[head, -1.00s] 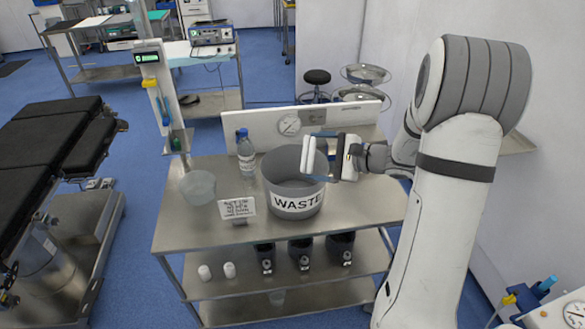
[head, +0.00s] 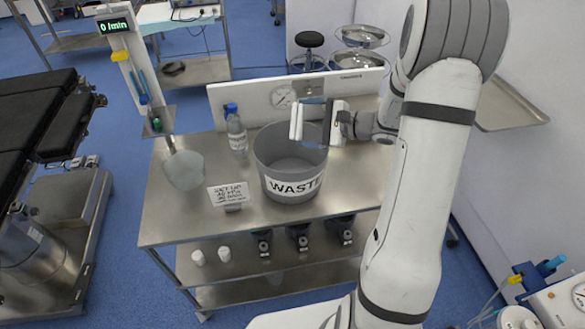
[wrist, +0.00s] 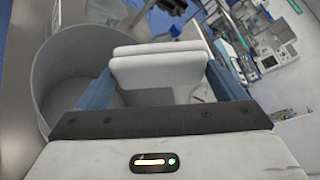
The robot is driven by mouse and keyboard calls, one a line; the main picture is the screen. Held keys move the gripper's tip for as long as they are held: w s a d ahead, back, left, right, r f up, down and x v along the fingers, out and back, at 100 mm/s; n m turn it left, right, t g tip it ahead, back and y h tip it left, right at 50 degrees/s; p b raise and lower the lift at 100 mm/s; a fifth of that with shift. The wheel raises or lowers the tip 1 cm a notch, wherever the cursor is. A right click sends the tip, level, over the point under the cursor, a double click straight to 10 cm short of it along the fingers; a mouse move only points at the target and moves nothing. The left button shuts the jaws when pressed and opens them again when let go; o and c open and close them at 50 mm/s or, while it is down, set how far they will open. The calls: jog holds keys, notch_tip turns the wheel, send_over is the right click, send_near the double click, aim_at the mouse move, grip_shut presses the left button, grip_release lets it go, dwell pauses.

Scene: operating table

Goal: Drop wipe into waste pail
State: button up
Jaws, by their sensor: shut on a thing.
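My gripper (head: 312,121) is shut on a white folded wipe (head: 297,121), which shows in the wrist view (wrist: 160,66) as two thick layers between the blue fingers. The grey waste pail (head: 264,160), labelled "WASTE", stands upright on the steel table. In the head view the wipe and fingers are above the pail's back right rim. In the wrist view the pail (wrist: 65,62) opens below and to the left of the wipe. The visible pail interior looks empty; part of it is hidden behind the gripper and wipe.
On the steel cart (head: 190,222), a blue-capped bottle (head: 237,137), a clear bowl (head: 184,170) and a small sign (head: 229,195) stand left of the pail. A white panel with a gauge (head: 250,99) runs behind it. The tabletop's front right is clear.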

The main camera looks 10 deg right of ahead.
jog(key=shift+f, duration=0.75)
jog(key=shift+s, duration=0.1)
jog(key=o, duration=0.6)
jog(key=shift+b+v, duration=1.1)
jog(key=shift+v, duration=2.8)
jog(key=shift+a, duration=0.1)
